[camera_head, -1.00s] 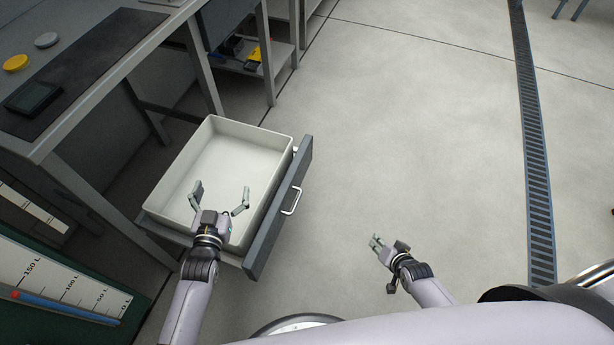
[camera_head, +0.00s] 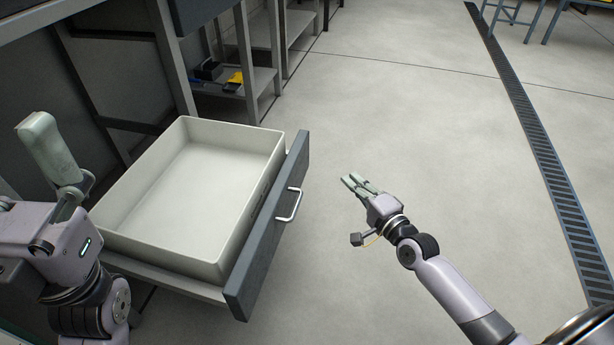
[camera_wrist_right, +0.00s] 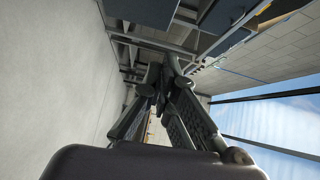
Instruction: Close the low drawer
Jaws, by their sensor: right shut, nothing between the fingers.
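The low drawer stands pulled out from under the bench in the head view. Its dark grey front panel (camera_head: 268,232) faces right and carries a light metal handle (camera_head: 289,206). A white, empty tray (camera_head: 190,250) sits in the drawer. My right gripper (camera_head: 355,181) is to the right of the handle, apart from it, with its fingers together and nothing between them. Its fingers also show in the right wrist view (camera_wrist_right: 157,85). My left gripper (camera_head: 62,170) is large at the left edge, near the tray's left corner. One finger shows clearly; its opening cannot be told.
A bench frame with a lower shelf (camera_head: 235,86) holding small dark and yellow items stands behind the drawer. The floor (camera_head: 420,130) to the right is clear. A drain grate (camera_head: 535,145) runs along the floor at the right.

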